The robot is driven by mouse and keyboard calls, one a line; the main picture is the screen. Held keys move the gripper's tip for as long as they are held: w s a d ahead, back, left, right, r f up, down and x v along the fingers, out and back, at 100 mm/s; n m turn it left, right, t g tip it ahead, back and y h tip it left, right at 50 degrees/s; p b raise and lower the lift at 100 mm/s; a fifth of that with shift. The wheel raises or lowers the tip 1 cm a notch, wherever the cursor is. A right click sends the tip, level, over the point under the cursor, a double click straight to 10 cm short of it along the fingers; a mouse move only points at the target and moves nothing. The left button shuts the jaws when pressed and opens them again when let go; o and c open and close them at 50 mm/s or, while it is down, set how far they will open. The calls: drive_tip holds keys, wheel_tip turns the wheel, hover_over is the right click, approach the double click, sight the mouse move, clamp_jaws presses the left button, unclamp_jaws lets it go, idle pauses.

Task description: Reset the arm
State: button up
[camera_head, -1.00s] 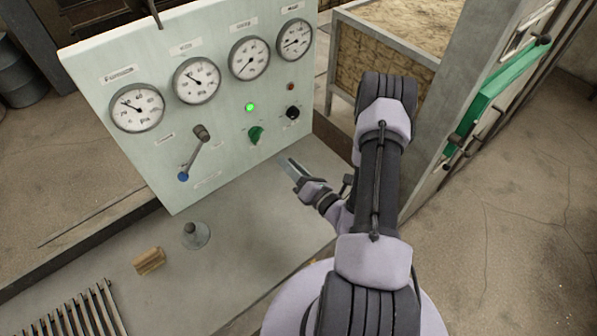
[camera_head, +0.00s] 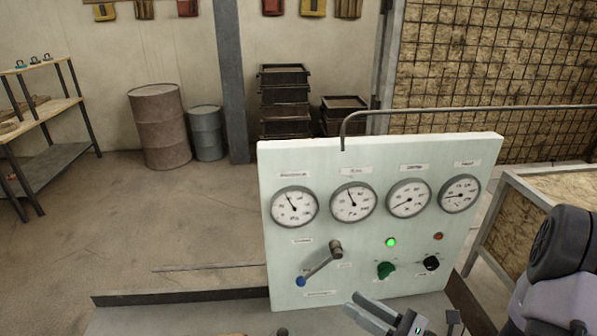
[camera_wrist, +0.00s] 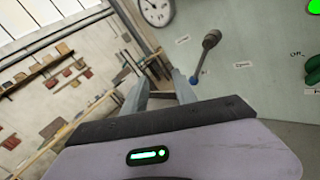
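My gripper (camera_head: 368,308) is at the bottom of the head view, in front of the lower part of the pale control panel (camera_head: 340,235). In the wrist view its two fingers (camera_wrist: 160,92) stand apart with nothing between them, so it is open and empty. My arm's dark and pale links show at the lower right of the head view. The panel's lever (camera_head: 318,265) has a blue knob and slants down to the left; it also shows in the wrist view (camera_wrist: 205,55), beyond the fingers and apart from them.
The panel carries several gauges (camera_head: 353,201), a lit green lamp (camera_head: 391,242), a green knob (camera_head: 386,270) and a black knob (camera_head: 431,263). A mesh-and-straw-coloured enclosure (camera_head: 480,80) is at right. Barrels (camera_head: 160,125), shelves (camera_head: 45,115) and stacked crates (camera_head: 284,100) stand behind. Open floor lies left.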

drive_tip(key=s+a+r+n+g+b, duration=0.2)
drive_tip(key=s+a+n+g, duration=0.85)
drive_tip(key=a+n, duration=0.2)
drive_tip(key=s+n+g+h+b, duration=0.1)
drive_tip(key=s+n+g+h, duration=0.1)
drive_tip(key=s+n+h, duration=0.3)
drive_tip(key=d+r+n+t+h+b, duration=0.2)
drive_tip(key=d+r+n+t+h, duration=0.2)
drive_tip(key=n, duration=0.4)
drive_tip(key=d+t+h, duration=0.1)
drive_tip(key=d+h, duration=0.1)
drive_tip(key=shift+w+n+t+h, duration=0.3)
drive_tip(key=shift+w+n+t, duration=0.05)
drive_tip(key=shift+w, duration=0.05)
drive_tip(key=shift+d, duration=0.15)
